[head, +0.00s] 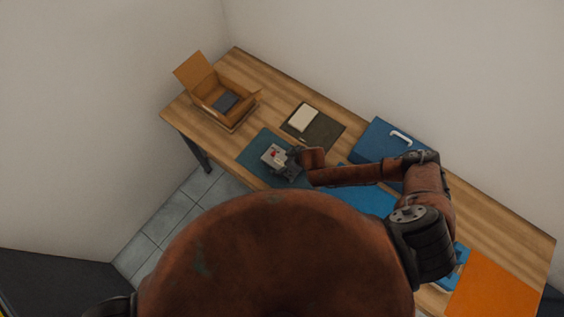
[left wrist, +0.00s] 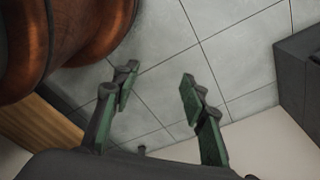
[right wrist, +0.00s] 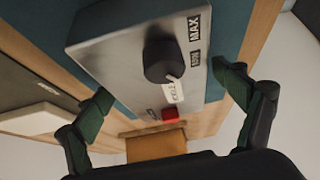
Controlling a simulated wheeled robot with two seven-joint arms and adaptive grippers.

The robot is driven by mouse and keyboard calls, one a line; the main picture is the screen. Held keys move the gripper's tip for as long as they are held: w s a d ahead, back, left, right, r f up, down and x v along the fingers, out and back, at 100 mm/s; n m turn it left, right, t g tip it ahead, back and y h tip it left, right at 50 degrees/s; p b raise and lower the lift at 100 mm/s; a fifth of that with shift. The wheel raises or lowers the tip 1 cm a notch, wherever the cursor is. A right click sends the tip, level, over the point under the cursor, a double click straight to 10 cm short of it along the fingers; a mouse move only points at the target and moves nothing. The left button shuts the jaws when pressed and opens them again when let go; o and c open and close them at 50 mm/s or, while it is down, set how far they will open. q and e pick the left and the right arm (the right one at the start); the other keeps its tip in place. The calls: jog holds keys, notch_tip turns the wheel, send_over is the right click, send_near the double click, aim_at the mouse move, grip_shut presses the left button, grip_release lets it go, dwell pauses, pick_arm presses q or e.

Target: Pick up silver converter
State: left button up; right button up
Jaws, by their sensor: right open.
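The silver converter (head: 270,154) is a grey metal box with a red button, lying on a teal mat (head: 252,153) on the table. In the right wrist view the converter (right wrist: 115,50) fills the upper middle, with a black knob, a white tag, a MAX label and a red button. My right gripper (head: 287,162) is at the converter's right side in the head view. Its green fingers are open, one toward each side of the box; I cannot tell whether they touch it. My left gripper (left wrist: 158,78) is open and empty above the tiled floor.
An open cardboard box (head: 237,112) with a dark item inside stands at the table's far left. A dark mat (head: 322,131) holds a white item (head: 303,117). A blue case (head: 372,139) stands behind my right arm. An orange mat (head: 495,290) lies at the right.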

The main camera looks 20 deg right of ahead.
jog(key=shift+s+r, duration=0.15)
jog(key=shift+s, duration=0.1)
jog(key=shift+w, duration=0.25)
jog(key=c, duration=0.4)
jog(key=shift+s, duration=0.15)
jog(key=c, duration=1.7)
pick_arm(q)
jog(key=shift+s+d, duration=0.1)
jog(key=shift+s, duration=0.5)
pick_arm(e)
jog(key=shift+c, duration=0.4)
pick_arm(q)
jog(key=shift+f, duration=0.1)
pick_arm(e)
jog(key=shift+r, duration=0.15)
